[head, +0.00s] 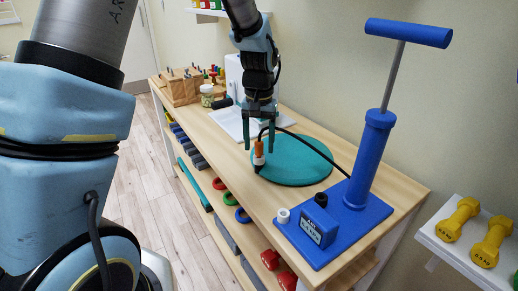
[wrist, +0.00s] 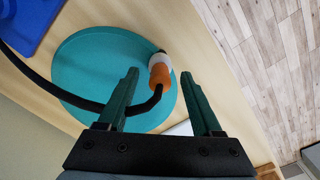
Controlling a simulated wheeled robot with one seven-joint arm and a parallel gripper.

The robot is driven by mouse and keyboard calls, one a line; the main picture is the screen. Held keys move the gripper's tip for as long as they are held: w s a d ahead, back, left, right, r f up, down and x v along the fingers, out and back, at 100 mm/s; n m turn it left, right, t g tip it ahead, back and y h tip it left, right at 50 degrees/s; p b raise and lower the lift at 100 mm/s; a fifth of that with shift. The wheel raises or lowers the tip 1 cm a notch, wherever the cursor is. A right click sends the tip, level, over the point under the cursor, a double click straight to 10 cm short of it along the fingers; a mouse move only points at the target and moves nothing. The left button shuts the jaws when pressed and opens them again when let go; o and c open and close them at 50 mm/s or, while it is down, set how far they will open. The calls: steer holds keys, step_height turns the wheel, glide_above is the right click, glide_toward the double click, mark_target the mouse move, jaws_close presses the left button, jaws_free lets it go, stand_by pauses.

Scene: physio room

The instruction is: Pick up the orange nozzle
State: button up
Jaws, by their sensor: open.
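The orange nozzle (head: 259,147) has a pale band and sits on the end of a black hose, at the front-left edge of a round teal pad (head: 300,165). The head view does not clearly show the gap between nozzle and fingers.
The hose runs across the pad to a blue floor pump (head: 371,155) on a blue base at the right of the wooden bench (head: 385,180). A white sheet (head: 228,122) and a wooden peg block (head: 182,88) stand further back. Yellow dumbbells (head: 490,243) lie on a shelf at right.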

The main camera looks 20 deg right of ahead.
steer(key=shift+f, duration=0.3)
steer(key=shift+c, duration=0.4)
jaws_close()
